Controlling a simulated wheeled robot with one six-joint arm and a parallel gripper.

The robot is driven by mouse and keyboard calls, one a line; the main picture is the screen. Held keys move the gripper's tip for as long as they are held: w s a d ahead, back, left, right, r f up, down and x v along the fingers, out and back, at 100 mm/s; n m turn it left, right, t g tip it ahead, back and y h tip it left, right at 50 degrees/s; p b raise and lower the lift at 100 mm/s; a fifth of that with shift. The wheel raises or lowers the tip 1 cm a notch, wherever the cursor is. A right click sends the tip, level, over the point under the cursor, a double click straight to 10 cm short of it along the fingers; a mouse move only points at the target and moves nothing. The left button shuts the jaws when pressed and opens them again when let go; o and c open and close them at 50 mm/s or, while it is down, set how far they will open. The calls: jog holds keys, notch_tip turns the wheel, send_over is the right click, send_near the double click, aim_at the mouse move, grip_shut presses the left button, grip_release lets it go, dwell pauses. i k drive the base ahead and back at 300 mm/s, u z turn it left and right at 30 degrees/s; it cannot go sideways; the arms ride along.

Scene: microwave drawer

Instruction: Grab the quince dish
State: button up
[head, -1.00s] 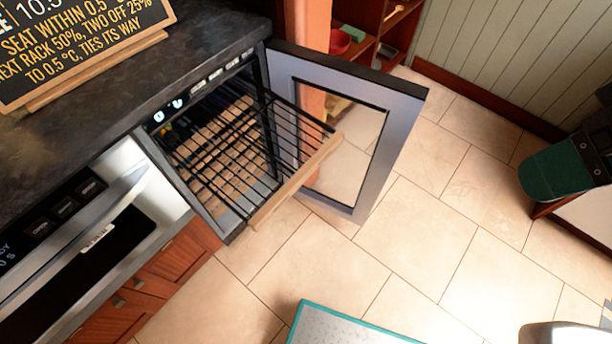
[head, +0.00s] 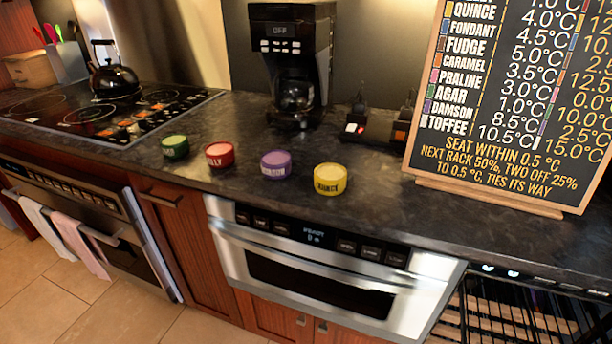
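A round yellow dish (head: 330,179) with a dark-lettered label stands on the dark counter (head: 230,110), near its front edge above the drawer microwave. The label is small and seems to read quince. To its left stand a purple dish (head: 276,165), a red dish (head: 219,154) whose label ends in "LLY", and a green dish (head: 175,147). The dishes stand apart from each other. My gripper is not in view.
The drawer microwave (head: 320,272) is shut below the dishes. A chalkboard (head: 515,100) listing names and temperatures stands to the right. A coffee maker (head: 292,65) stands behind. A slatted rack (head: 520,322) shows at lower right. A kettle (head: 112,75) sits on the cooktop.

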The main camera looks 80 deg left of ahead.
aim_at(330, 178)
jog(key=u, duration=2.3)
jog(key=k, duration=0.6)
jog(key=u, duration=0.45)
jog(key=i, duration=1.3)
jog(key=z, duration=0.8)
